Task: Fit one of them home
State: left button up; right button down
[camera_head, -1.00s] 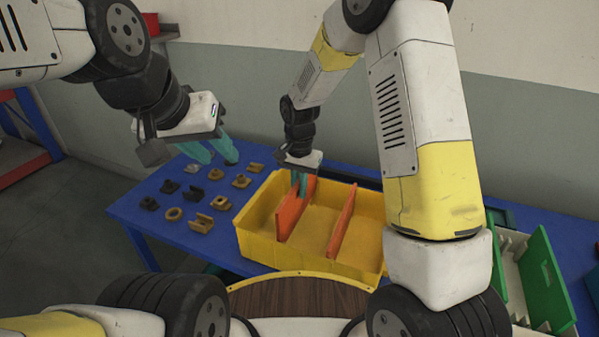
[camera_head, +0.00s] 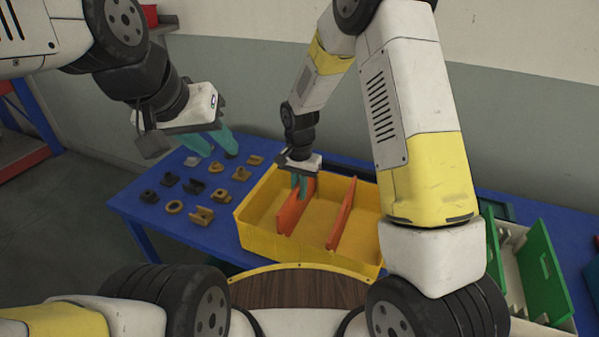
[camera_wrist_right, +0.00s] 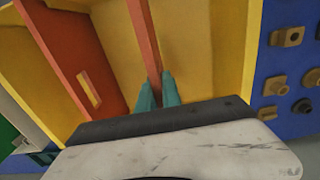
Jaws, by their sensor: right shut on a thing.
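A yellow bin (camera_head: 262,243) on the blue table holds two upright orange dividers. My right gripper (camera_head: 298,184) is shut on the left orange divider (camera_head: 293,212), near its far end. In the right wrist view my teal fingertips (camera_wrist_right: 158,88) sit on both sides of this divider's top edge (camera_wrist_right: 143,35). The divider stands down inside the bin; its lower edge is hidden, so I cannot tell how it is seated. The other orange divider (camera_head: 342,215) stands apart to the right; it shows a slot in the wrist view (camera_wrist_right: 65,45). My left gripper (camera_head: 212,142) is open and empty above the table.
Several small brown and black parts, such as a ring (camera_head: 174,206), lie on the blue table (camera_head: 150,222) left of the bin. A pale rack (camera_head: 512,262) with green panels (camera_head: 545,270) stands at the right. My right arm crosses in front of the bin's right side.

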jog(key=shift+f, duration=1.95)
jog(key=c, duration=1.5)
grip_release()
jog(key=shift+o, duration=0.2)
notch_tip(320, 180, up, 6)
jog(key=shift+r, duration=0.85)
